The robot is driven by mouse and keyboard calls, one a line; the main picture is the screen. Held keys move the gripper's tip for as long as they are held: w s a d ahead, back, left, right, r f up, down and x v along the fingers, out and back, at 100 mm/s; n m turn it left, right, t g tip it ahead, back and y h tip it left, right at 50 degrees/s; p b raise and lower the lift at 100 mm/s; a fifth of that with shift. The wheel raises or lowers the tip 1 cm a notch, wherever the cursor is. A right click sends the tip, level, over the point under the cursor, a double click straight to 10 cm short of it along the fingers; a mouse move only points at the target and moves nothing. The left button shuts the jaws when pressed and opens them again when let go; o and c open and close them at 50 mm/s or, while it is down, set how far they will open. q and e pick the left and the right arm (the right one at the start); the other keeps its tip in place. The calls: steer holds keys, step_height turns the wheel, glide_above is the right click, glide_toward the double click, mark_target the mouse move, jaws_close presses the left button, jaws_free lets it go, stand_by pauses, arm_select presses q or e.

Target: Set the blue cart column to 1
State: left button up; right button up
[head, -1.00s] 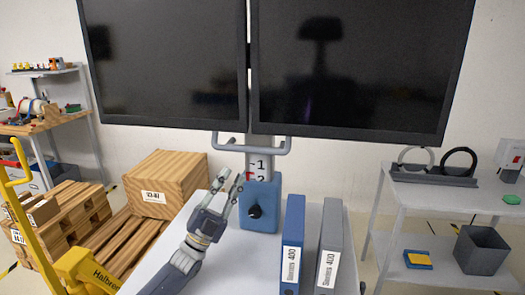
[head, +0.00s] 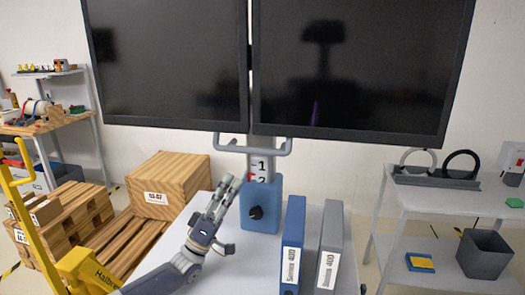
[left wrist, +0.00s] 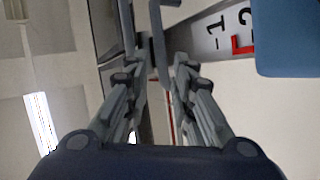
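The scale shows 1 and 2. A red pointer (head: 251,177) sits beside the 2, and both also show in the left wrist view (left wrist: 238,45). A grey handle bar (head: 252,151) runs across under two black screens. My left gripper (head: 233,182) is left of the housing, below the handle's left end. Its fingers (left wrist: 158,65) are apart and empty. In the left wrist view the handle (left wrist: 157,40) is ahead of them. My right gripper is out of view.
A blue binder (head: 292,245) and a grey binder (head: 330,248) stand on the cart top, right of the housing. A wooden crate (head: 168,183) and a yellow pallet jack (head: 78,265) are at the left. A grey shelf (head: 440,200) stands at the right.

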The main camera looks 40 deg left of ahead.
arm_select(q)
steer(key=w+r+n+p, duration=0.1)
steer(key=w+r, duration=0.1)
steer(key=w+r+p, duration=0.1)
steer(key=w+r, duration=0.1)
steer(key=r, duration=0.1)
steer(key=w+d+r+n+p, duration=0.1)
steer(key=w+r, duration=0.2)
steer(key=shift+r+n+p, duration=0.1)
steer(key=shift+n+p, duration=0.2)
steer(key=shift+p, duration=0.1)
steer(key=shift+w, duration=0.1)
jaws_close()
